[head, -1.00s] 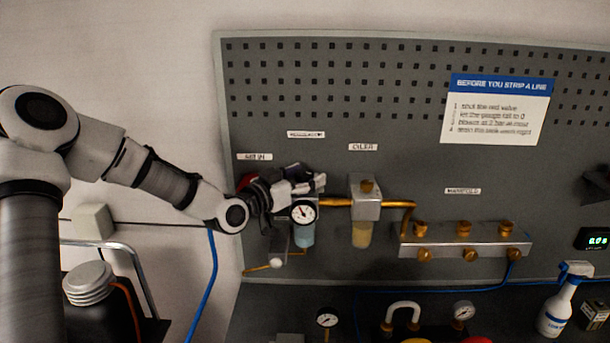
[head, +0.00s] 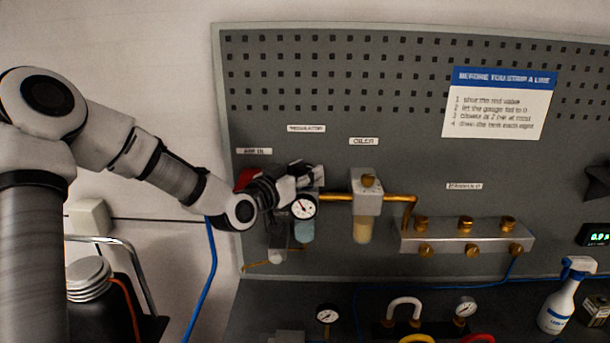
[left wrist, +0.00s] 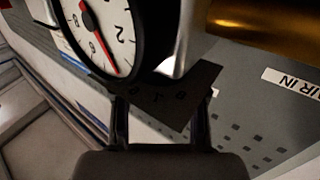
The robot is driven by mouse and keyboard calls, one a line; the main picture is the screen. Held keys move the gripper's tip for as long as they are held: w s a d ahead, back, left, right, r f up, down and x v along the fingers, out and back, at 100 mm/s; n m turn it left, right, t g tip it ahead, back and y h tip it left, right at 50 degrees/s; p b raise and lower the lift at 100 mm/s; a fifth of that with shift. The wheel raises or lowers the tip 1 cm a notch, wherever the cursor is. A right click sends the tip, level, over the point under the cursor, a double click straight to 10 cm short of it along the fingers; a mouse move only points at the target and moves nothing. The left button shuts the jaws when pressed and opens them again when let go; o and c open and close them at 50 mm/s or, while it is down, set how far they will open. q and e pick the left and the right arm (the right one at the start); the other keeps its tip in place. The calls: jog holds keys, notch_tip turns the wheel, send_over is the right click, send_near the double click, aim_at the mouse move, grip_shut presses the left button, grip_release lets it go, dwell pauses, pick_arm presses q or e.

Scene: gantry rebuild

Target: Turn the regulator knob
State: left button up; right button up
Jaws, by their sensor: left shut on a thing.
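The regulator stands at the left of the pegboard in the head view, its bluish bowl (head: 303,232) below a round white gauge (head: 303,207). My left gripper (head: 312,174) is at the top of the regulator, just above the gauge, and hides most of the knob. In the left wrist view the dark, square-looking knob (left wrist: 180,98) sits between the two fingers, which are shut on it. The gauge (left wrist: 100,30) fills the upper left there, with a red needle. My right gripper is out of view.
A brass pipe (head: 398,198) joins the regulator side to the oiler (head: 367,203) and the manifold (head: 465,238). A red handle (head: 245,178) lies just left of my left gripper. A spray bottle (head: 557,303) stands at the lower right.

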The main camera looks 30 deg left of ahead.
pick_arm(q)
jog(key=n+y+b, duration=0.2)
jog(key=n+y, duration=0.1)
jog(key=y, duration=0.2)
jog(key=shift+d+b, duration=0.1)
jog(key=shift+b, duration=0.2)
jog(key=n+y, duration=0.1)
jog(key=y, duration=0.1)
jog(key=n+g+y, duration=0.1)
jog(key=y, duration=0.1)
jog(key=shift+r+n+g, duration=0.2)
jog(key=shift+n+g, duration=0.1)
jog(key=shift+n, duration=0.1)
jog(key=n+g+y, duration=0.2)
jog(key=y, duration=0.1)
jog(key=shift+r+n+y, duration=0.15)
jog(key=shift+n+y, duration=0.15)
jog(key=shift+n, duration=0.1)
jog(key=n+g+y+p, duration=0.2)
jog(key=g+y, duration=0.1)
jog(key=shift+n+g, duration=0.3)
jog(key=shift+n, duration=0.1)
jog(key=n+g+y+p, duration=0.2)
jog(key=g, duration=0.1)
jog(key=shift+n, duration=0.3)
jog(key=shift+n+g+y+p, duration=0.6)
jog(key=shift+n+g, duration=0.7)
jog(key=shift+g, duration=1)
